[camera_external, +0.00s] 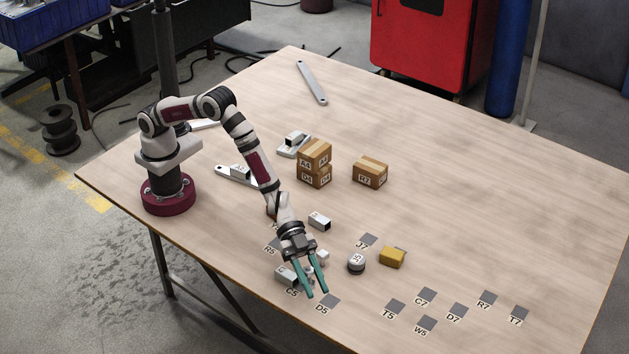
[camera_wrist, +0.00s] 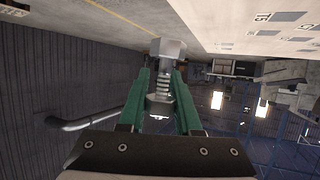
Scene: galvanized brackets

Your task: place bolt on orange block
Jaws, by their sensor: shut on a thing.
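The orange block (camera_external: 392,257) is a small yellow-orange block lying on the table, to the right of my gripper (camera_external: 316,292) in the external view. My gripper's teal fingers extend toward the table's front edge. In the wrist view, my gripper (camera_wrist: 162,76) is shut on a grey metal bolt (camera_wrist: 162,86). The bolt's hexagonal head (camera_wrist: 167,48) lies beyond the fingertips, and its threaded shank is between the fingers. In the external view the bolt is hard to make out among the fingers and nearby grey parts. The block does not show in the wrist view.
A round grey part (camera_external: 356,262) stands between my gripper and the block. A grey bracket (camera_external: 287,275) is close to the fingers' left. Cardboard boxes (camera_external: 314,162) and another box (camera_external: 370,172) stand farther back. Several dark labelled squares lie front right.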

